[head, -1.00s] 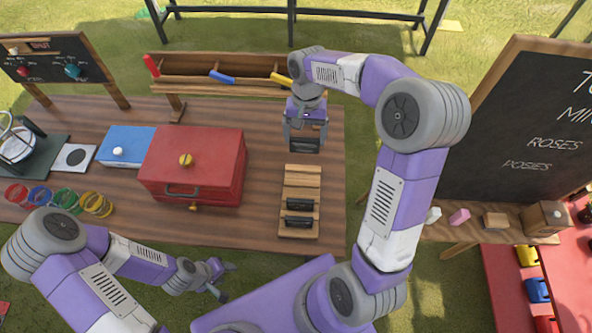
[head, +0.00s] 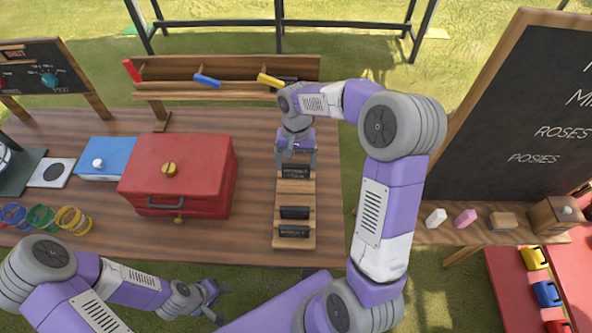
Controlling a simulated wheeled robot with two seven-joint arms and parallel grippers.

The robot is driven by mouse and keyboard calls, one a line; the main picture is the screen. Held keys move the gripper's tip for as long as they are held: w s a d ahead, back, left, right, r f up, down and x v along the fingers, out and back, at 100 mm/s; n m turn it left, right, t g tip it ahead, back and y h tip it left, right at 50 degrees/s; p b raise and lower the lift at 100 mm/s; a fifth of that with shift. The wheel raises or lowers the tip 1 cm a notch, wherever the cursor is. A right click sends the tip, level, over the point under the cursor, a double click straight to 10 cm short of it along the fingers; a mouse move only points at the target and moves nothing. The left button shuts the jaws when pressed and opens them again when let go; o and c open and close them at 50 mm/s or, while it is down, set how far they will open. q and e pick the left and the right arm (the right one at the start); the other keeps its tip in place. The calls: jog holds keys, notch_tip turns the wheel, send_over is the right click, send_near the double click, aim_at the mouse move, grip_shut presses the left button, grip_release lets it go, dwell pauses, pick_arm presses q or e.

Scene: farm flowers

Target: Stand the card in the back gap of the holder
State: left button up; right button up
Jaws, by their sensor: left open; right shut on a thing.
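The wooden holder (head: 294,213) stands on the table right of the red box. Two dark cards stand in its nearer gaps, the front card (head: 294,231) and another card (head: 294,212) just behind it. My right gripper (head: 295,172) is shut on a third dark card (head: 295,172) at the holder's back end. That card is upright, and its lower edge is at or close to the holder; I cannot tell whether it sits in the back gap. My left gripper (head: 222,301) is open and empty, off the table's front edge.
A red box (head: 180,180) with a yellow knob stands left of the holder, beside a blue box (head: 108,155). A wooden rack (head: 225,92) with coloured handles is behind. A chalkboard (head: 510,120) stands right. Bare table lies between red box and holder.

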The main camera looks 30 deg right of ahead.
aim_at(296, 169)
jog(key=shift+f+b, duration=0.35)
jog(key=shift+f, duration=1.55)
jog(key=shift+f, duration=0.15)
jog(key=o, duration=0.8)
jog(key=r+p, duration=0.1)
jog(key=r, duration=0.3)
jog(key=w+r+p, duration=0.1)
jog(key=r, duration=0.3)
jog(key=d+r+p, duration=0.1)
jog(key=r, duration=0.3)
jog(key=shift+w+r, duration=0.1)
jog(key=shift+w, duration=0.2)
